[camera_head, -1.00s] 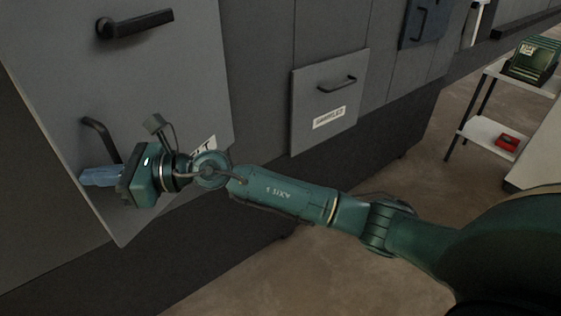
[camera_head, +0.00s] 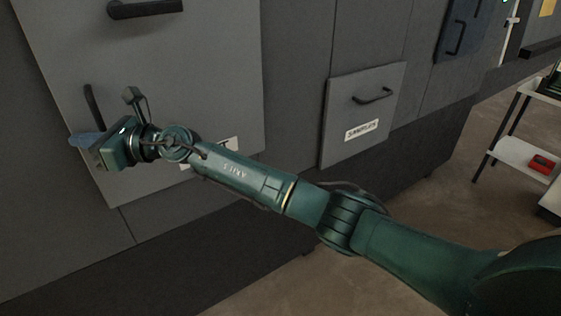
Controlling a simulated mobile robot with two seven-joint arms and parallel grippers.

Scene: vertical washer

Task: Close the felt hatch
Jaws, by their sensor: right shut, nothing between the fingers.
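The felt hatch (camera_head: 210,60) is a large grey panel at the upper left, with a black handle (camera_head: 146,9) at its top and a second dark handle (camera_head: 93,105) near its left edge. Its white label (camera_head: 228,147) is mostly hidden behind my right arm; only a final "T" reads. The panel looks flush or nearly flush with the dark cabinet front; I cannot tell whether a small gap is left. My right gripper (camera_head: 86,139) is shut and empty, at the panel's lower left edge just below the side handle. Contact cannot be told. My left gripper is out of view.
A smaller grey hatch labelled "SAMPLES" (camera_head: 342,100) is to the right on the cabinet, and a blue-grey panel (camera_head: 470,25) lies beyond it. A white shelf (camera_head: 517,152) with a red item (camera_head: 542,164) stands at the right. Bare floor (camera_head: 440,200) lies in front.

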